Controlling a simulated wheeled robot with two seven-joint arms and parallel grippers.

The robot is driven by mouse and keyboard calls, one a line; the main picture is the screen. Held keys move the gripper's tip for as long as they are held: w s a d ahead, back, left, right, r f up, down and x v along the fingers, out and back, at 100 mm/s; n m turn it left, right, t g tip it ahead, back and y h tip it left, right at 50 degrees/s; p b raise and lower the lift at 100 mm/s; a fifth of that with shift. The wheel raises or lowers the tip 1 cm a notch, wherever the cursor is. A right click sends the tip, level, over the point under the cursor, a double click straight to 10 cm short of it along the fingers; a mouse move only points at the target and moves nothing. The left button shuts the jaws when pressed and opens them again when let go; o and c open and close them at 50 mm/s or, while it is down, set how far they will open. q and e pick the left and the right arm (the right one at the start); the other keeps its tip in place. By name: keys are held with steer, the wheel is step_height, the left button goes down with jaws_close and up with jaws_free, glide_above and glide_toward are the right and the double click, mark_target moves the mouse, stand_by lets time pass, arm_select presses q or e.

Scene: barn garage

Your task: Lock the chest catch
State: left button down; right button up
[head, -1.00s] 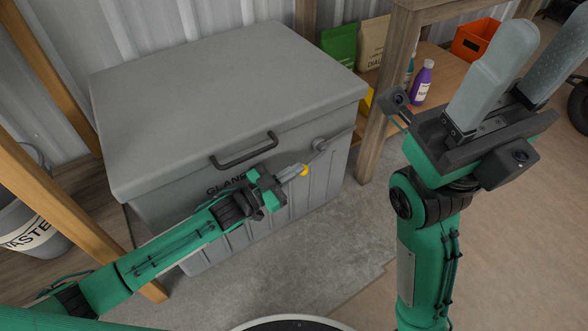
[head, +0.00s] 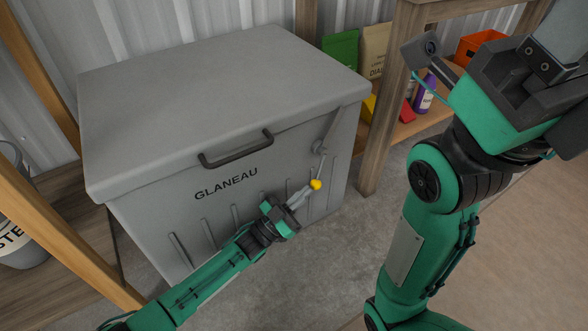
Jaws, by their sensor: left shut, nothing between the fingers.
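The grey chest (head: 215,100), marked GLANEAU, stands against the wall with its lid down. A dark handle (head: 236,150) is on its front. The catch (head: 319,147) is a grey lever at the front's right end. A yellow knob (head: 316,184) is at the catch's lower end. My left gripper (head: 303,194) is shut and empty, with its fingertips at the knob's lower left. I cannot tell whether they touch it. My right gripper (head: 561,45) is at the upper right, away from the chest, with its fingers mostly cut off by the frame.
A wooden shelf unit (head: 385,100) with bags, a purple bottle (head: 425,95) and an orange bin (head: 478,45) stands right of the chest. A wooden post (head: 40,70) and a grey bucket (head: 22,245) are at the left. The floor in front is clear.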

arm_select(q)
steer(key=w+d+f+b, duration=0.1)
steer(key=w+d+f, duration=0.2)
steer(key=d, duration=0.1)
steer(key=shift+w+d+b, duration=0.15)
steer(key=shift+d+b, duration=0.05)
steer(key=shift+b, duration=0.15)
